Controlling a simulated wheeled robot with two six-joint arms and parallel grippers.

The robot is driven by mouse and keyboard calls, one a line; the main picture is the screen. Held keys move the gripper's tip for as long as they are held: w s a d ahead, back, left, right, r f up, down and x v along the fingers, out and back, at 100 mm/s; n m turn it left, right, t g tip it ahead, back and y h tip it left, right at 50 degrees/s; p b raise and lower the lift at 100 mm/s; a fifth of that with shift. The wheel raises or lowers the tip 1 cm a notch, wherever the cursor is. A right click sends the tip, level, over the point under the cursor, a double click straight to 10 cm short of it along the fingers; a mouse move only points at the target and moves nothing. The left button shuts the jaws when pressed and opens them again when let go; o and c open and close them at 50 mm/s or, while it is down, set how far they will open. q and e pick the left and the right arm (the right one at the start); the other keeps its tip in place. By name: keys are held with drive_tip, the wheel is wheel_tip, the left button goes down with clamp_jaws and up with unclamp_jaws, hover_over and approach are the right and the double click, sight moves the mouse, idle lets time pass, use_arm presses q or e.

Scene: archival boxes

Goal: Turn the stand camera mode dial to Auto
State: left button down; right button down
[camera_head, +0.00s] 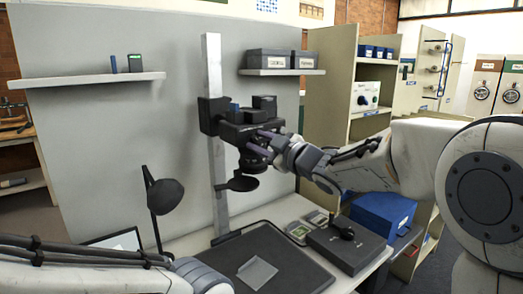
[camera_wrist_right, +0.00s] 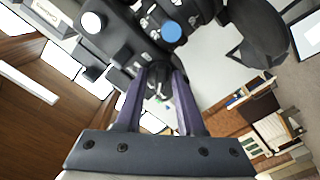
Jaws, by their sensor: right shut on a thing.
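The stand camera (camera_head: 238,132) is a black body mounted on a tall grey column (camera_head: 215,110), lens facing down. My right gripper (camera_head: 262,142) reaches it from the right, with its purple-grey fingers at the camera's near right side. In the right wrist view, the fingers (camera_wrist_right: 158,84) close on a small dark knob (camera_wrist_right: 158,74) on the camera, apparently the mode dial. The dial's markings cannot be read, so its setting is unclear. A blue round part (camera_wrist_right: 171,32) shows on the camera body. My left arm crosses the bottom left of the head view; its gripper is out of frame.
Below the camera lies a dark mat (camera_head: 290,262) with a clear plate (camera_head: 257,272). A black desk lamp (camera_head: 165,195) stands left. A dark grey box (camera_head: 347,246) and a blue box (camera_head: 383,213) are at the right. Shelves hold small boxes behind.

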drive_tip(key=shift+w+d+n+b, duration=0.15)
drive_tip(key=shift+n+b, duration=0.4)
drive_tip(key=shift+n, duration=0.35)
drive_tip(key=c, duration=0.9)
unclamp_jaws()
drive_tip(key=v, duration=1)
drive_tip(key=shift+s+d, duration=0.1)
drive_tip(key=shift+s, duration=0.15)
